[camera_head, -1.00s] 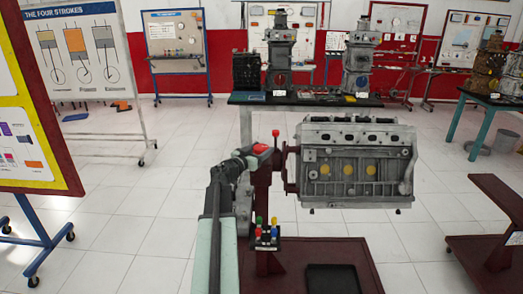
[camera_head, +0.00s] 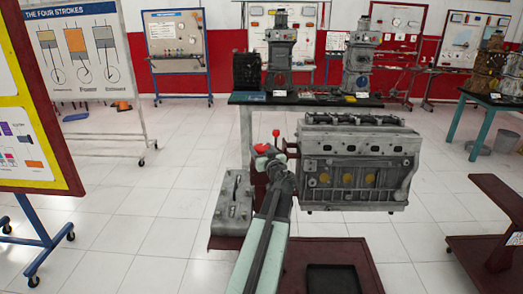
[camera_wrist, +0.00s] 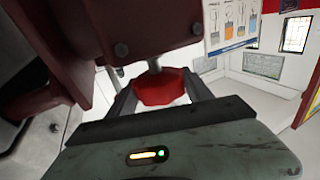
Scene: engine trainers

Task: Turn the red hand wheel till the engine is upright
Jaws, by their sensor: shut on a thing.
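The red hand wheel (camera_wrist: 160,88) is a faceted knob on a short shaft under a dark red housing in the wrist view. My gripper (camera_wrist: 158,82) is shut on it, with one finger at each side. Red parts (camera_head: 261,148) show at the top of the stand; I cannot tell whether one is the wheel.
A grey slotted box (camera_head: 233,205) stands left of my arm. A black tray (camera_head: 332,279) is on the stand's base. Another dark red stand (camera_head: 495,225) is at right. A bench (camera_head: 305,99) with engine models is behind.

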